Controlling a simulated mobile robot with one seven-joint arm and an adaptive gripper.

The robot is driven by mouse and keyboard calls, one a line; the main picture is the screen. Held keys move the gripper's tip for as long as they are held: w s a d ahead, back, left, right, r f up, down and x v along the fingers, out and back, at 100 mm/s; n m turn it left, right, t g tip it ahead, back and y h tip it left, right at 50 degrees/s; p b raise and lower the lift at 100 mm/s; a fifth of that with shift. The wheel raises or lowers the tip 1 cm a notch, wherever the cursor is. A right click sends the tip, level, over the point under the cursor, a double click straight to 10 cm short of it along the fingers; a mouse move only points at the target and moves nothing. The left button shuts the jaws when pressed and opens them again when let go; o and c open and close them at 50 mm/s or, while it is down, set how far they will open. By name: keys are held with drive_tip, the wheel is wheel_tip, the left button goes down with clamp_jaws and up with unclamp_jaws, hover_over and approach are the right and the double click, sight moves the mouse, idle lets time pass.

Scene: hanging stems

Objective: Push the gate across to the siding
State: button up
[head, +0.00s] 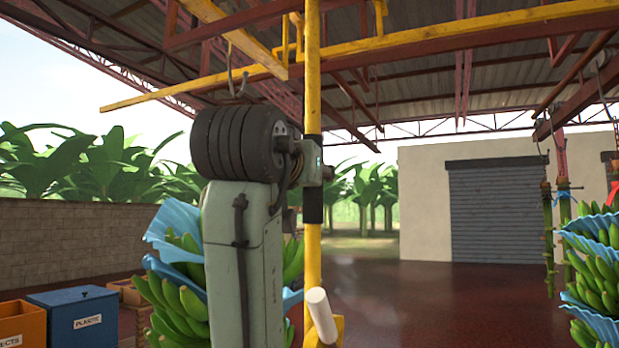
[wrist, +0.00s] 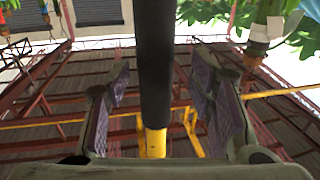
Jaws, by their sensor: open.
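A yellow upright pole (head: 313,90) with a black sleeve (head: 313,205) stands in front of me and runs up to the overhead yellow rails. A short yellow rail piece (head: 235,38), which looks like the gate, slants across the long yellow rail (head: 420,41); its joint with the pole is cut off at the top. My gripper (wrist: 165,65) is open in the wrist view, one jaw on each side of the black sleeve (wrist: 155,60). Gaps show on both sides, so the jaws do not visibly press it. In the head view my arm hides most of the gripper.
Banana bunches with blue covers hang behind my arm (head: 180,300) and at the right (head: 600,270). A hook (head: 237,82) hangs from the rail at left. A blue bin (head: 75,318) and an orange crate (head: 20,325) stand lower left. Floor beyond the pole is clear toward the shutter (head: 497,210).

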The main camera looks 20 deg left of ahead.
drive_tip(key=s+d, duration=0.1)
drive_tip(key=s, duration=0.8)
drive_tip(key=shift+s, duration=0.1)
